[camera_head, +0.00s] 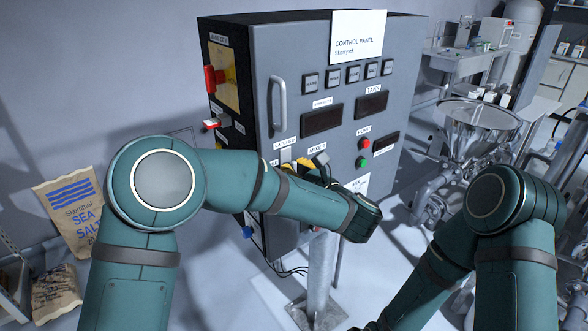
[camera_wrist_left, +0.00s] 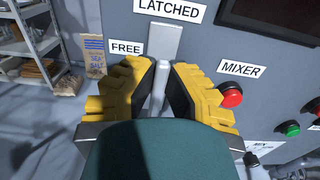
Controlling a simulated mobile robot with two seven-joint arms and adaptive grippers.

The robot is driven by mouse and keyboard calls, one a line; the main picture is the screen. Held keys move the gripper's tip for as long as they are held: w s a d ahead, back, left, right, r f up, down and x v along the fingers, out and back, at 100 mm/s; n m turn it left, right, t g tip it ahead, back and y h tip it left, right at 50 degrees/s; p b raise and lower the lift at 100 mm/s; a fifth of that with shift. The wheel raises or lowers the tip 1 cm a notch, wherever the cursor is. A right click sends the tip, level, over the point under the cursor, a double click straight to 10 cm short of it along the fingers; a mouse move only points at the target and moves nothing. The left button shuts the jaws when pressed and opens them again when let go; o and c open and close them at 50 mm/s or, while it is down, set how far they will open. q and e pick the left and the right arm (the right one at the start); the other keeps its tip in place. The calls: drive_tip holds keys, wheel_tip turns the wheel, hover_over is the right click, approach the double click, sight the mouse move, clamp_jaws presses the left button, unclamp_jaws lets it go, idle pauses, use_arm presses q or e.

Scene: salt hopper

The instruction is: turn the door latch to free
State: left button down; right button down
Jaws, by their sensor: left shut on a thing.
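The door latch (camera_wrist_left: 166,40) shows in the left wrist view as a light grey bar on the grey panel door. It runs up to just below the LATCHED label (camera_wrist_left: 169,10). The FREE label (camera_wrist_left: 126,48) is to its left. My left gripper (camera_wrist_left: 162,78) has its yellow fingers on both sides of the latch's lower part and is shut on it. In the head view the left gripper (camera_head: 304,163) is at the control cabinet's (camera_head: 300,60) front, and my forearm and wrist partly hide it and the latch. My right gripper is out of view.
A red MIXER button (camera_wrist_left: 231,95) sits right of the fingers, with a green button (camera_wrist_left: 290,129) further right. A door handle (camera_head: 278,103) is on the cabinet's upper left. A steel hopper (camera_head: 478,125) stands to the right.

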use_arm(q)
drive_tip(key=m+b, duration=0.2)
drive_tip(key=b, duration=0.1)
drive_tip(key=m+b, duration=0.1)
drive_tip(key=shift+w+d+f, duration=0.15)
drive_tip(key=shift+w+d, duration=0.05)
drive_tip(key=shift+w, duration=0.05)
drive_tip(key=shift+w+d+m+b, duration=0.1)
drive_tip(key=shift+m+b, duration=0.7)
drive_tip(key=shift+m, duration=0.4)
drive_tip(key=shift+d+m+b, duration=0.15)
drive_tip(key=shift+m+b, duration=0.25)
drive_tip(key=shift+m, duration=0.5)
drive_tip(key=shift+w+d+f+m+p, duration=0.1)
drive_tip(key=shift+f+m, duration=0.15)
drive_tip(key=shift+m, duration=1.5)
drive_tip(key=shift+w+d+f+m+p, duration=0.1)
drive_tip(key=shift+f+m+p, duration=0.1)
drive_tip(key=shift+m, duration=1.6)
drive_tip(key=shift+w+d+f+m+p, duration=0.1)
drive_tip(key=shift+f+m, duration=0.15)
drive_tip(key=shift+m, duration=1.5)
